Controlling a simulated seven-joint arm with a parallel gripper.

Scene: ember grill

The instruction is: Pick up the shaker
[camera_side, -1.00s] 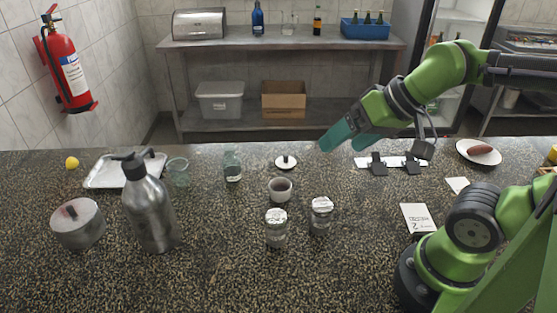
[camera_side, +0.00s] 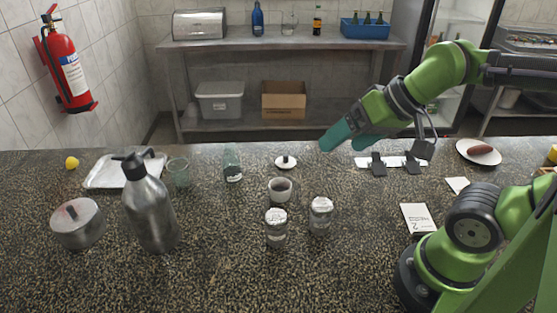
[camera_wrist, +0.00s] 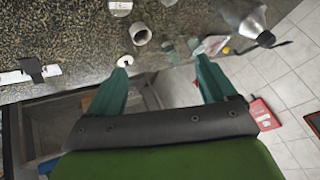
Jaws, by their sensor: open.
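Two small glass jars with silver lids look like shakers; I cannot tell which one the task means. One jar (camera_side: 276,228) stands upright at the middle front of the counter. The other jar (camera_side: 321,216) stands just right of it. A jar's silver lid (camera_wrist: 120,6) also shows at the top edge of the wrist view. My gripper (camera_side: 345,138) is open and empty, above the counter's back edge, behind and right of both jars. Its two teal fingers (camera_wrist: 164,62) are spread wide in the wrist view, with nothing between them.
A steel bottle (camera_side: 152,215), pot (camera_side: 79,226), beaker (camera_side: 180,173) and glass bottle (camera_side: 232,166) stand left. A booklet (camera_side: 417,218) lies right. The front middle is clear.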

